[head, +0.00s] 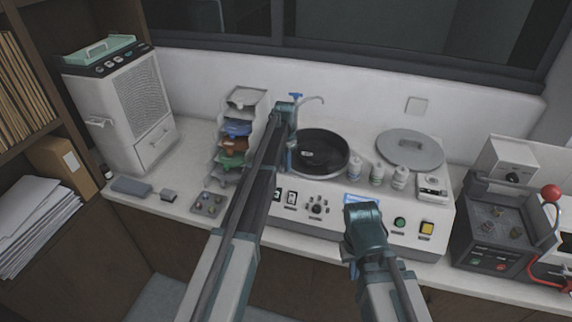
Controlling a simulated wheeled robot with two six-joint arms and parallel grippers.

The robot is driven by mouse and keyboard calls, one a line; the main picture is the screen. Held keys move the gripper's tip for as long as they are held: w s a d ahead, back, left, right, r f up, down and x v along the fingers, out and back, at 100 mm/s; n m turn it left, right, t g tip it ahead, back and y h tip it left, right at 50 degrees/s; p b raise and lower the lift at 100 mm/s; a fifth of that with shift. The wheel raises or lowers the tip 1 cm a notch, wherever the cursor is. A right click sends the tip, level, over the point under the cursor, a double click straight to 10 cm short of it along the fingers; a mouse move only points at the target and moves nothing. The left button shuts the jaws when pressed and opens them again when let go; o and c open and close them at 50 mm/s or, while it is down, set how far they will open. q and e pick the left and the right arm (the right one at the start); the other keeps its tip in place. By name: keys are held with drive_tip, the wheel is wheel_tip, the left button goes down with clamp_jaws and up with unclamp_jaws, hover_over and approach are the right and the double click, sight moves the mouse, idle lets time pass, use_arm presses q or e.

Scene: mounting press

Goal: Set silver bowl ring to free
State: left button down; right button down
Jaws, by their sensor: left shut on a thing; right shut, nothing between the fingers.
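A white two-station grinder (375,217) stands on the counter. Its left station has a black disc (322,150) inside a thin silver bowl ring (330,177). My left gripper (290,166) reaches down at the left edge of this ring and is shut, apparently on the ring's edge; the arm hides much of the contact. Any marking of the ring's setting is too small to read. My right gripper (362,213) is shut and empty in front of the grinder's front panel, and its fingertips are largely hidden.
A grey round lid (410,149) covers the right station. Several small bottles (377,173) stand between the stations. A tap with a blue handle (296,98) rises behind my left gripper. A tray stack (235,140) stands left, a machine with a red-knobbed lever (551,193) right.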

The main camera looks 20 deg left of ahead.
use_arm(q)
drive_tip(key=w+a+m, duration=0.4)
drive_tip(key=shift+w+a+m, duration=0.25)
drive_tip(key=shift+w+m, duration=0.05)
drive_tip(key=shift+w, duration=0.05)
drive_tip(key=c, duration=0.8)
unclamp_jaws()
drive_tip(key=shift+o, duration=0.2)
drive_tip(key=shift+r, duration=0.15)
wheel_tip(320, 180, up, 14)
drive_tip(key=p, duration=1.3)
drive_tip(key=shift+f+p, duration=0.2)
drive_tip(key=shift+p, duration=0.2)
